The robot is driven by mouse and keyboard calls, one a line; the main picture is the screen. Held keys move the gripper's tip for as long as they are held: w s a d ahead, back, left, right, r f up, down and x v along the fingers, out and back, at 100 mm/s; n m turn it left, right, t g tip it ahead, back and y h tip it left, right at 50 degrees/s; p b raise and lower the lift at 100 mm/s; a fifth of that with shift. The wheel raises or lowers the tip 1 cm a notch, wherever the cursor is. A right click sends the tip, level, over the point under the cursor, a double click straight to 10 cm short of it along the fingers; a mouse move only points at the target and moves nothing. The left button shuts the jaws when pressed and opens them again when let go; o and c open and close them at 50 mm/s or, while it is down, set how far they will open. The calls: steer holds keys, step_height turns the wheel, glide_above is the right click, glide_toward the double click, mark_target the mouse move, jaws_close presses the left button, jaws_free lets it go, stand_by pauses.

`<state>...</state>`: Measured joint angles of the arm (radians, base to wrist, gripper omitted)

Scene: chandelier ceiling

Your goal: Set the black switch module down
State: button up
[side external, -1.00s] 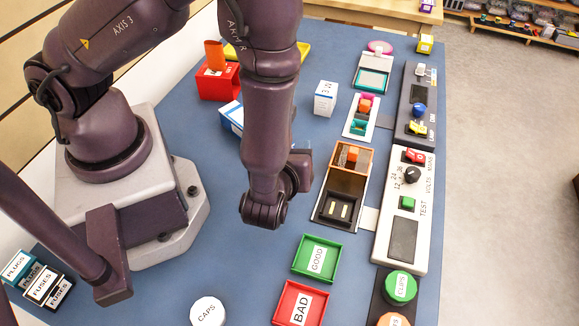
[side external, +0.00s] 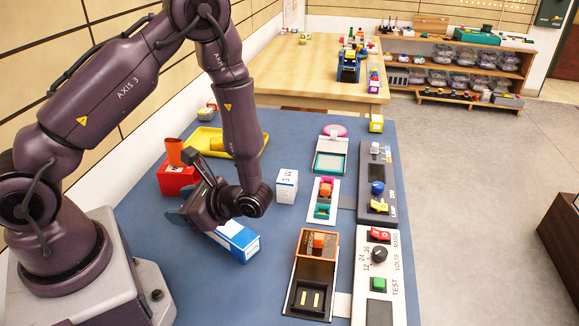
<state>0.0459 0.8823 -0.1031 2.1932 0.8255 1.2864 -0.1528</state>
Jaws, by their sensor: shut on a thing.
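My gripper (side external: 190,207) hangs over the left part of the blue mat, beside the blue-and-white box and in front of the red bin. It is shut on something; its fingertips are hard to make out. The black switch module cannot be told apart from the dark gripper parts, and is probably the thing held there. A brown two-part holder (side external: 331,272) lies on the mat at the right. Its back part has an orange piece (side external: 318,240); its black front part shows two pale strips and is empty.
A blue-and-white box (side external: 238,240) lies close to the gripper. The red bin (side external: 172,181), yellow tray (side external: 258,146) and white box (side external: 287,186) stand behind it. Control panels (side external: 378,150) line the right edge. The blue mat (side external: 190,265) is bare in front.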

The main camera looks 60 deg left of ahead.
steer(key=s+d+f+n+g+h, duration=0.1)
steer(key=s+d+n+g+h, duration=0.3)
steer(key=n+h, duration=0.6)
steer(key=w+d+n+t+h, duration=0.1)
steer(key=w+n+t+h, duration=0.4)
steer(key=n+h, duration=0.65)
steer(key=w+a+r+n+t+h, duration=0.1)
steer(key=w+a+n+t+h, duration=0.2)
steer(key=w+n+t, duration=0.6)
steer(key=w+a+r+n+t+y, duration=0.4)
steer(key=w+a+n+t+y, duration=0.4)
steer(key=w+a+n+t, duration=0.4)
steer(key=g, duration=0.2)
glide_above(296, 164)
steer(key=shift+m, duration=0.45)
steer(key=f, duration=0.9)
steer(key=shift+s, duration=0.25)
steer(key=shift+w+f, duration=0.3)
steer(key=shift+f, duration=1.45)
steer(key=shift+a+f, duration=0.1)
steer(key=shift+f, duration=0.05)
